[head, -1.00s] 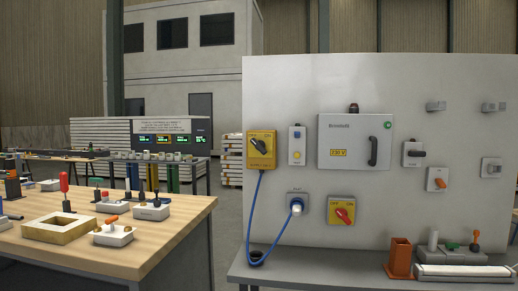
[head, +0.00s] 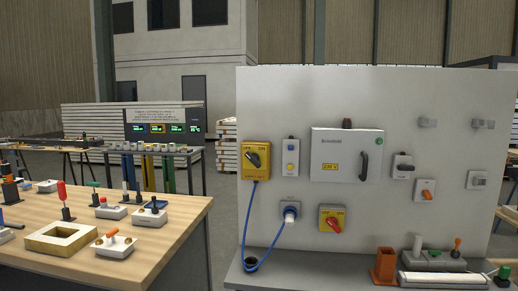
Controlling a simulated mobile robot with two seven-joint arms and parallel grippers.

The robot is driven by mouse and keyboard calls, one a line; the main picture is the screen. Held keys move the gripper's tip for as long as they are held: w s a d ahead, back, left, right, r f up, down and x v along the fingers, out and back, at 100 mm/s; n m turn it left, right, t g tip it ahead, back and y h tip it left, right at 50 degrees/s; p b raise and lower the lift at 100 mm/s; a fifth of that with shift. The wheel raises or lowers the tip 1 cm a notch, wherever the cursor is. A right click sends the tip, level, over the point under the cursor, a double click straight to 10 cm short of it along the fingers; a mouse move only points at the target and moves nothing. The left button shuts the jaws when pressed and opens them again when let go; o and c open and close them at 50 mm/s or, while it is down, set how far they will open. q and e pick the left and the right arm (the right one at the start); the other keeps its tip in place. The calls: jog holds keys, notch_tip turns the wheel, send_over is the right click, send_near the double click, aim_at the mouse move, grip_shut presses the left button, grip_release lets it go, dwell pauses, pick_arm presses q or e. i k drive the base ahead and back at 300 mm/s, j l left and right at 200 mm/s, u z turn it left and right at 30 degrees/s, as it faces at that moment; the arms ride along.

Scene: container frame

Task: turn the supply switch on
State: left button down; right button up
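A grey-white upright panel (head: 400,100) carries several switches and boxes. At its upper left is a yellow switch box (head: 263,171) with a black rotary knob (head: 254,159) and OFF and ON marks; the knob sits slanted. A blue cable (head: 246,225) runs down from this box. Lower on the panel is a second yellow box (head: 326,213) with a red rotary knob (head: 334,226), also slanted. I cannot read which one is labelled supply, nor tell the knob positions for sure. Neither of my grippers is in view.
A grey cabinet (head: 335,150) with a black handle (head: 365,166) is mid-panel. A blue-and-white plug (head: 291,212) ends the cable. A bench (head: 300,284) below holds an orange holder (head: 385,266). A wooden table (head: 150,215) with several fixtures stands left.

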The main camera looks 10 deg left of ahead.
aim_at(254, 158)
jog(key=i, duration=0.85)
jog(key=i+l, duration=0.15)
jog(key=i, duration=0.75)
jog(key=j+u, duration=0.05)
